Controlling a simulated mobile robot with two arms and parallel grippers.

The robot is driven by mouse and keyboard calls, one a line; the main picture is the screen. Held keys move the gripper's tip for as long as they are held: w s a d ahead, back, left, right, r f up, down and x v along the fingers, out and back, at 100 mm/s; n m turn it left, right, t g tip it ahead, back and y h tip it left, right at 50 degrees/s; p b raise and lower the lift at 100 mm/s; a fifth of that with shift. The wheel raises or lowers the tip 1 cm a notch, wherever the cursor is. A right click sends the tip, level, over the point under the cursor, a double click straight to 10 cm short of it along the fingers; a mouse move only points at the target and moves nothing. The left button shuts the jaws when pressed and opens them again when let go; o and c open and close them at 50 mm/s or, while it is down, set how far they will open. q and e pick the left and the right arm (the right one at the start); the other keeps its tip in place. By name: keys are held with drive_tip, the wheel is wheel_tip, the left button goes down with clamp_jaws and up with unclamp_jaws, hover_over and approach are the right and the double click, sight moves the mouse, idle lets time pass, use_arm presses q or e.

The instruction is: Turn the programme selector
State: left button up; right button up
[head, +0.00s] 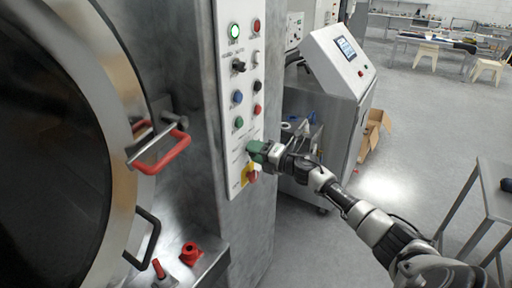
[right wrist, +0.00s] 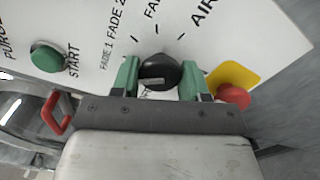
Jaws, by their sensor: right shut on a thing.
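The programme selector (right wrist: 158,72) is a round black knob low on the white control panel (head: 240,100), with printed labels such as FADE 1, FADE 2 and AIR around it in the right wrist view. My right gripper (right wrist: 160,80) has its green fingers on either side of the knob, shut on it. In the head view my right gripper (head: 256,151) is at the lower part of the panel and hides the knob. My left gripper is not in view.
A red emergency stop (right wrist: 233,96) on a yellow plate sits just beside the right finger. A green START button (right wrist: 47,57) is to the left. A large round door with a red handle (head: 160,152) stands left of the panel. A metal cabinet (head: 335,100) stands behind the arm.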

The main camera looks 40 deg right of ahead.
drive_tip(key=shift+m+p, duration=0.5)
drive_tip(key=shift+m, duration=0.6)
drive_tip(key=o, duration=0.9)
drive_tip(key=shift+d, duration=0.1)
drive_tip(key=shift+s, duration=0.1)
drive_tip(key=b+v, duration=0.4)
drive_tip(key=v, duration=0.6)
drive_tip(key=shift+s+d, duration=0.15)
drive_tip(key=shift+s, duration=0.15)
